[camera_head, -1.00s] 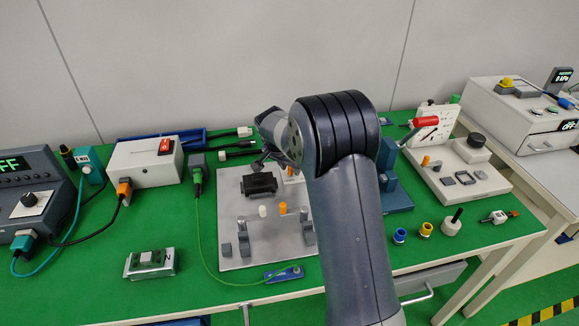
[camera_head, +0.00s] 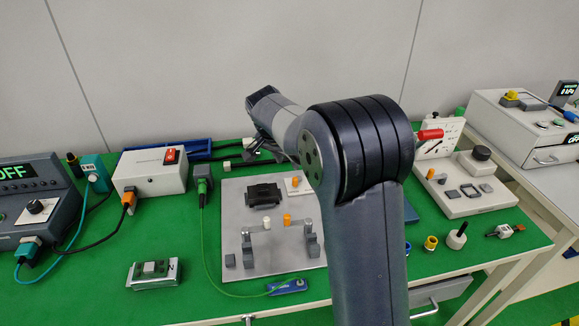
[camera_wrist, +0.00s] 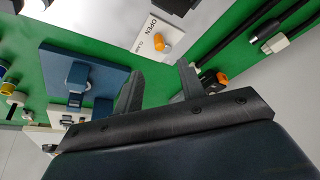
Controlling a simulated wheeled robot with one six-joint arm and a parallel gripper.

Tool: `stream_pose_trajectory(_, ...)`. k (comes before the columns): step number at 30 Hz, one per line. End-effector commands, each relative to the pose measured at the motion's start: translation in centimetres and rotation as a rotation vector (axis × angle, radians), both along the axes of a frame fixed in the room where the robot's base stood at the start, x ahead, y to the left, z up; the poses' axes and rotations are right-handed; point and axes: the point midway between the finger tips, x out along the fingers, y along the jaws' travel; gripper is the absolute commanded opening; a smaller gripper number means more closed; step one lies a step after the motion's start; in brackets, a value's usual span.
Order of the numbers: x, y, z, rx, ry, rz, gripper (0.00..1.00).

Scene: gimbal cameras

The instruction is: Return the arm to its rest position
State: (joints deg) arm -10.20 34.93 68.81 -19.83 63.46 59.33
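My arm (camera_head: 365,230) rises in front of the bench in the head view, its bend standing over the right part of the grey fixture plate. My forearm points left and away, with the wrist (camera_head: 265,105) high against the wall. My gripper (camera_wrist: 158,78) shows in the wrist view with its two dark fingers apart and nothing between them. It is above the bench, clear of the objects there.
The grey fixture plate (camera_head: 238,188) carries a black block and small pegs. A white switch box (camera_head: 150,175) and a dark meter (camera_head: 38,205) stand left. A white panel fixture (camera_head: 470,205) stands right. Cables cross the green bench. The air above the bench looks clear.

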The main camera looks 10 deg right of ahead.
Motion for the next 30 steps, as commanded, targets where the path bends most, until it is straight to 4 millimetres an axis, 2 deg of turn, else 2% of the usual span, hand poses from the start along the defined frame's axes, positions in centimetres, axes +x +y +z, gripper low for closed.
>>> stream_pose_trajectory(11, -0.1, 0.1, 0.4, 0.001, 0.001, 0.0, 0.38)
stream_pose_trajectory(16, 0.1, -0.1, -0.4, 0.0, 0.003, -0.001, 0.38)
stream_pose_trajectory(20, 0.5, -0.6, -2.1, 0.0, 0.005, -0.002, 0.38)
stream_pose_trajectory(30, 2.4, -2.3, -8.3, 0.0, 0.005, -0.002, 0.38)
